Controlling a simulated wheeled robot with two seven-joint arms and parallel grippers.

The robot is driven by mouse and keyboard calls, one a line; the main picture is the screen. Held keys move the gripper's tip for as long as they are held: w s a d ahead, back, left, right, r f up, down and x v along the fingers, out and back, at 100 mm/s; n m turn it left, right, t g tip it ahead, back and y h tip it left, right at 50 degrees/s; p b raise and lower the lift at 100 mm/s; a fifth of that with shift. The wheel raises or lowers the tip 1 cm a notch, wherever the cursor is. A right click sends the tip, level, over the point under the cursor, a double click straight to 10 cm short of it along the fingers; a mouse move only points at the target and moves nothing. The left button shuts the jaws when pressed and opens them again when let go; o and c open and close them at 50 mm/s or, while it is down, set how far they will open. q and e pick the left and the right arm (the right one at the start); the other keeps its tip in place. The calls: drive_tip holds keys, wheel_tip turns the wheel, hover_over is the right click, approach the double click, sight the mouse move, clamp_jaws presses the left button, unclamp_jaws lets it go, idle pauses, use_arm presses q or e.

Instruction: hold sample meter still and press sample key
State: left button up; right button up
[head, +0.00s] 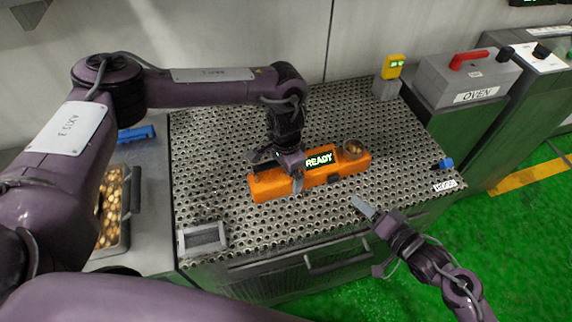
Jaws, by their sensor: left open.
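The orange sample meter (270,187) lies on the perforated tabletop (215,140), its display (319,159) lit green with "READY". A round metallic recess or dish (353,149) is at its right end. A small dark piece (333,179) on the front side may be the sample key; I cannot tell. My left gripper (277,172) is open over the meter's left part, one finger in front of it; contact is unclear. My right gripper (362,206) is apart from the meter, over the table's front right. Only one finger shows clearly, so its opening is unclear.
A grey box labelled OVEN (460,80) with a red handle stands at the right. A yellow device (392,66) is at the back edge, a blue knob (444,164) at the right edge. A metal frame (202,239) lies front left. A bin of brown pieces (112,210) is further left.

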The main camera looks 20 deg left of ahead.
use_arm(q)
drive_tip(key=shift+c, duration=0.2)
drive_tip(key=c, duration=1.3)
drive_tip(key=shift+f, duration=0.1)
drive_tip(key=shift+s, duration=0.1)
drive_tip(key=shift+c, duration=0.2)
use_arm(e)
clamp_jaws()
use_arm(q)
drive_tip(key=shift+s+f, duration=0.2)
idle(0.4)
